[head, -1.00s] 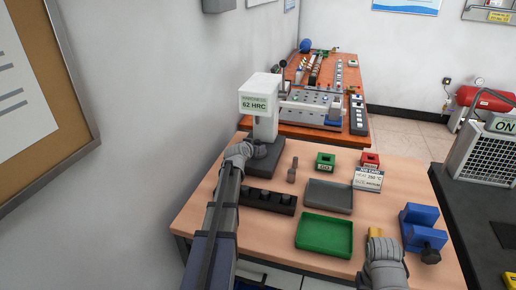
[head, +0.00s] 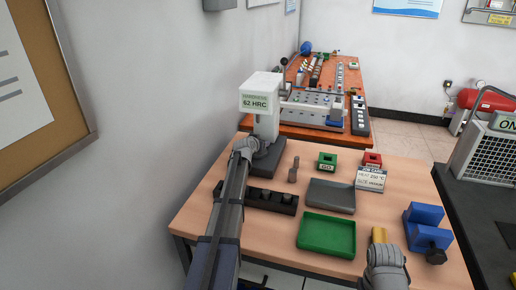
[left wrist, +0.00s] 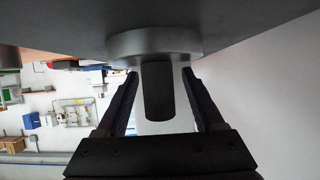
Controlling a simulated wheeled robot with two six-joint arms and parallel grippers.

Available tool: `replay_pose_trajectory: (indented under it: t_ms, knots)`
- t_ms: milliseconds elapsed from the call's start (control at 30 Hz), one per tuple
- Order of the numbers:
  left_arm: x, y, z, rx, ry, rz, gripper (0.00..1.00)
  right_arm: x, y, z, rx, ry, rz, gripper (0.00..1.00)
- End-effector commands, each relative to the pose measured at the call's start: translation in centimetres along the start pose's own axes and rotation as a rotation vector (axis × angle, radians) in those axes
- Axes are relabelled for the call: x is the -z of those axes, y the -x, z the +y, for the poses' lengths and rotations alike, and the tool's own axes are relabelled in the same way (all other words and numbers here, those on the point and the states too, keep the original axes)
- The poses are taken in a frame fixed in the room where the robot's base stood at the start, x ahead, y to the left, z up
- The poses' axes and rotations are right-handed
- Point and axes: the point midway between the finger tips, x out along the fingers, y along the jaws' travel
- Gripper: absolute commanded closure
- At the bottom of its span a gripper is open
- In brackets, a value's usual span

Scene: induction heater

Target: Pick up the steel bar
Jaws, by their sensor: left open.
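My left gripper (left wrist: 160,72) is open, with one finger on each side of the bar and gaps visible. In the head view, my left gripper (head: 250,147) is at the white hardness tester (head: 262,105), just above its dark base (head: 267,163), and hides the bar.
A dark block with holes (head: 270,199) lies below my left arm.

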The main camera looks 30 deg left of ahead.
Motion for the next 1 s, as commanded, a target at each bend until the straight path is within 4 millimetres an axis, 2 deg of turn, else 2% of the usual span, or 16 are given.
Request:
replay_pose_trajectory:
  t_ms: [67, 700, 1000]
  knots:
    - [0.03, 0.08, 0.02, 0.000, 0.000, 0.000, 0.31, -0.01, 0.06, 0.00, 0.000, 0.000, 0.000, 1.00]
    - [0.02, 0.09, 0.03, -0.001, 0.000, 0.000, 1.00, -0.01, 0.06, 0.01, 0.000, 0.000, 0.000, 1.00]
    - [0.01, 0.09, 0.03, -0.001, 0.000, 0.000, 1.00, -0.01, 0.06, 0.00, 0.000, 0.000, 0.000, 1.00]
